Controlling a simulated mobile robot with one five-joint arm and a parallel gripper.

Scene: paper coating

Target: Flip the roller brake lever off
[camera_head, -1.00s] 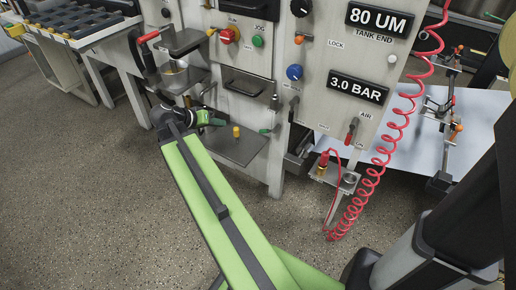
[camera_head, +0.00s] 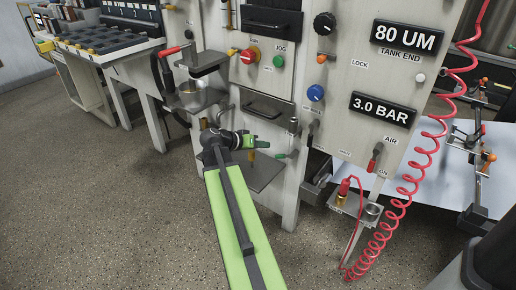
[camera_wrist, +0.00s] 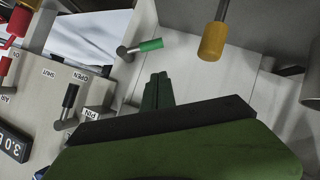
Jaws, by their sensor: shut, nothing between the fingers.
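My gripper (camera_head: 268,143) is shut and empty in front of the lower machine panel. In the wrist view its green fingers (camera_wrist: 158,92) are together and apart from the levers. A green-handled lever (camera_wrist: 150,45) sticks out from the panel ahead of the fingers; it shows in the head view (camera_head: 280,156) too. A yellow-handled lever (camera_wrist: 213,40) stands right of it, also in the head view (camera_head: 251,156). A black-handled lever (camera_wrist: 70,95) is at left, near OPEN, SHUT and PIN labels. No label I can read says which is the roller brake lever.
A grey shelf (camera_head: 262,176) juts out below my gripper. A red AIR lever (camera_head: 374,160), a coiled red hose (camera_head: 408,185) and a small bracket tray (camera_head: 350,204) are at right. A red-handled lever (camera_head: 172,51) is at upper left. The floor at left is clear.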

